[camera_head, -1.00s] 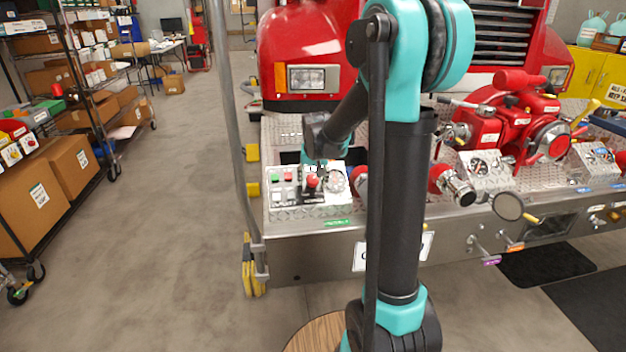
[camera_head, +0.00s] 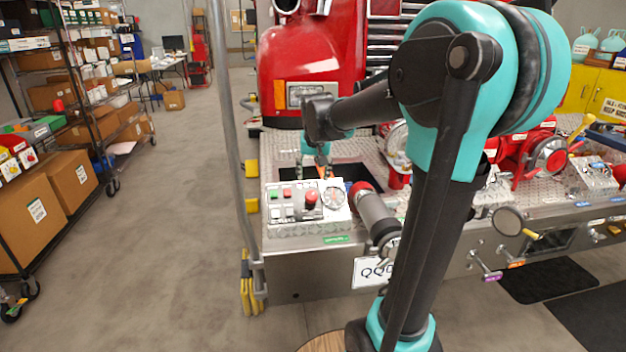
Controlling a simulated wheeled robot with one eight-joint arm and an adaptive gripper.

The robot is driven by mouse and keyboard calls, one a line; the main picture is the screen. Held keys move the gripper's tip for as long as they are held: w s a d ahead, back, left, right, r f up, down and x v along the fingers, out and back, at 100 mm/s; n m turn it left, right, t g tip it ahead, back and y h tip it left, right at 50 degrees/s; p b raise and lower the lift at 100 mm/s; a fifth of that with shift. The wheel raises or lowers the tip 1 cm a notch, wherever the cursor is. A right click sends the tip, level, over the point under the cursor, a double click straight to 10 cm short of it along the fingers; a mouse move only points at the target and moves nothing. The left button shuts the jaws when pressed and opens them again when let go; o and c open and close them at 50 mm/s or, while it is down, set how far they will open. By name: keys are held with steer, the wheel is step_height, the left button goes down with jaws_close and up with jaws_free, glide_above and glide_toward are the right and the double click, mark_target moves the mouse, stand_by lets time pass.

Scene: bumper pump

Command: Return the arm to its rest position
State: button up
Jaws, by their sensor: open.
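My arm stands folded across the right half of the view, its upper part bent toward the bumper of the red truck (camera_head: 310,60). My gripper (camera_head: 322,166) hangs from the far end of the arm, above and just behind the control panel (camera_head: 285,220). Its fingers are small in the view; they look open and empty. The panel has several buttons, a red knob (camera_head: 311,197) and a gauge (camera_head: 334,197). The gripper appears apart from the knob. My arm hides part of the bumper and pump.
A metal pole (camera_head: 228,120) rises left of the bumper. A red pump (camera_head: 540,150) with valves and a hose fitting (camera_head: 376,215) sit on the bumper (camera_head: 330,272). Shelves with boxes (camera_head: 60,190) line the left. The floor (camera_head: 165,240) between is clear.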

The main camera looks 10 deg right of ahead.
steer(key=shift+s, duration=0.1)
steer(key=s+d+f+n, duration=0.1)
steer(key=s+d+f, duration=0.1)
steer(key=s+f, duration=0.7)
steer(key=s+d+f, duration=0.2)
steer(key=s+f, duration=0.6)
steer(key=s, duration=0.8)
steer(key=shift+s+f+n, duration=0.2)
steer(key=shift+f+n, duration=0.15)
steer(key=shift+n, duration=0.05)
steer(key=shift+d, duration=0.1)
stand_by(1.7)
